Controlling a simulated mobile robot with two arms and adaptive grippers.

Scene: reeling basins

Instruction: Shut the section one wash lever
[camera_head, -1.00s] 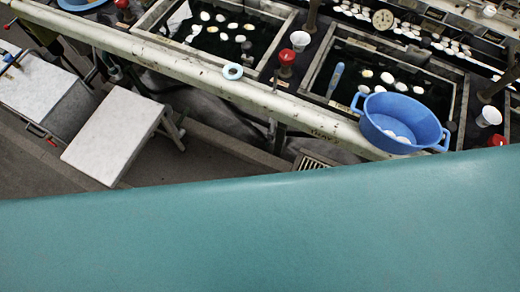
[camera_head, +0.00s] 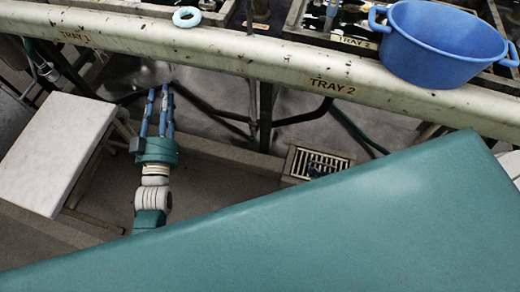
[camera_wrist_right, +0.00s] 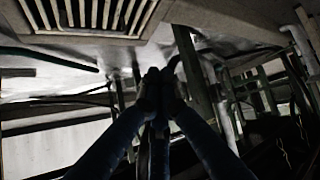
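I cannot make out a section one wash lever in either current view. In the head view, my left gripper (camera_head: 160,108) reaches under the pale front rail (camera_head: 215,47), below its TRAY 1 end. Its slim blue fingers stand apart, with nothing seen between them. My right gripper is mostly hidden in the head view. In the right wrist view its dark fingers (camera_wrist_right: 158,76) point into the space under the basins, near the floor grate (camera_wrist_right: 85,18). The tips look close together, but it is too dark to tell whether they are shut.
A light stool (camera_head: 55,150) stands at left. Pipes and supports run below the rail. The floor grate (camera_head: 320,160) is near mid-picture.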

